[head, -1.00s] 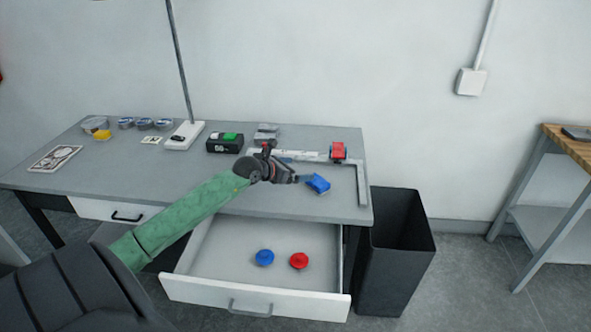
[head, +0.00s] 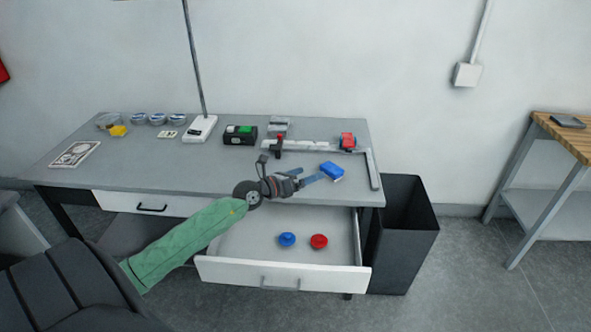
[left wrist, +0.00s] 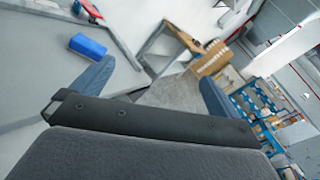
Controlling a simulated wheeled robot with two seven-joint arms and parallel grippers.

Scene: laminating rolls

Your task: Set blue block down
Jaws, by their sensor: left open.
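The blue block (head: 332,171) lies on the grey table (head: 215,178) near its right front part, inside the corner of an L-shaped rule. It also shows in the left wrist view (left wrist: 88,45), at upper left, apart from the finger beside it. My left gripper (head: 312,178) is open and empty, just left of the block in the head view. In the left wrist view its two blue fingers stand wide apart with nothing between them. My right gripper is not seen.
An open drawer (head: 283,275) below the table holds a blue knob-like piece (head: 287,239) and a red one (head: 319,241). A black bin (head: 408,235) stands right of the table. A black box (head: 240,135) stands farther back.

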